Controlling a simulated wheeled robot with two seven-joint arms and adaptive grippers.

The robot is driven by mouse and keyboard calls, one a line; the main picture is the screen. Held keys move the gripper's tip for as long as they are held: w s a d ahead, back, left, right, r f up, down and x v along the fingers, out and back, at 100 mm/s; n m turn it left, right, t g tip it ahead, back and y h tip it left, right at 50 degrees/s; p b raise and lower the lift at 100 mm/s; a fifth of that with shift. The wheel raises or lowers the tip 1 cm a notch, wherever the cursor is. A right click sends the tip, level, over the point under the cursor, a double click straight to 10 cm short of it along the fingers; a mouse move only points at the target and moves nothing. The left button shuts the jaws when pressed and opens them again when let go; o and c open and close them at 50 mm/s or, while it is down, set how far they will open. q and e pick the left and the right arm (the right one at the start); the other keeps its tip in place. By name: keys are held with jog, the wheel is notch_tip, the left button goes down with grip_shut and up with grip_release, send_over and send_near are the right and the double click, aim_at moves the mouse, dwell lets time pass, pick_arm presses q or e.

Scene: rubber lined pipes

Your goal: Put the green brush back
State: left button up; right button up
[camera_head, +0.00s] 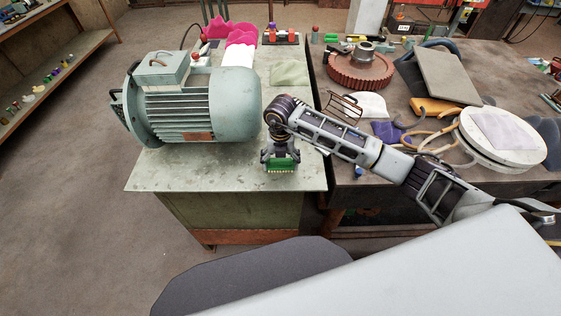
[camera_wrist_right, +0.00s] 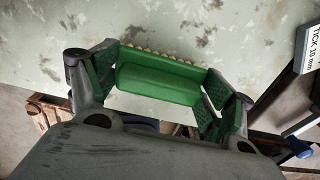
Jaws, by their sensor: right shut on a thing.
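The green brush (camera_head: 281,168) is between the fingers of my right gripper (camera_head: 280,158), near the front right corner of the pale green-grey workbench (camera_head: 220,177). In the right wrist view the brush (camera_wrist_right: 158,83) lies crosswise between the two fingers, with a finger at each end and a row of tan bristles along its far edge. My right gripper (camera_wrist_right: 160,90) is shut on it. I cannot tell whether the brush touches the bench top. My left gripper is not in view.
A large grey-green motor (camera_head: 190,103) stands left of the gripper. A green cloth (camera_head: 289,73) lies behind. The darker table at right holds a red-brown gear (camera_head: 361,70) and a round white disc (camera_head: 504,140). The bench front between motor and gripper is clear.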

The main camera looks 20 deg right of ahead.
aim_at(280, 160)
jog(key=shift+f, duration=0.15)
jog(key=o, duration=0.9)
jog(key=shift+r, duration=0.25)
notch_tip(280, 160, up, 12)
jog(key=shift+f+b, duration=0.1)
jog(key=shift+b, duration=0.8)
jog(key=shift+a, duration=0.1)
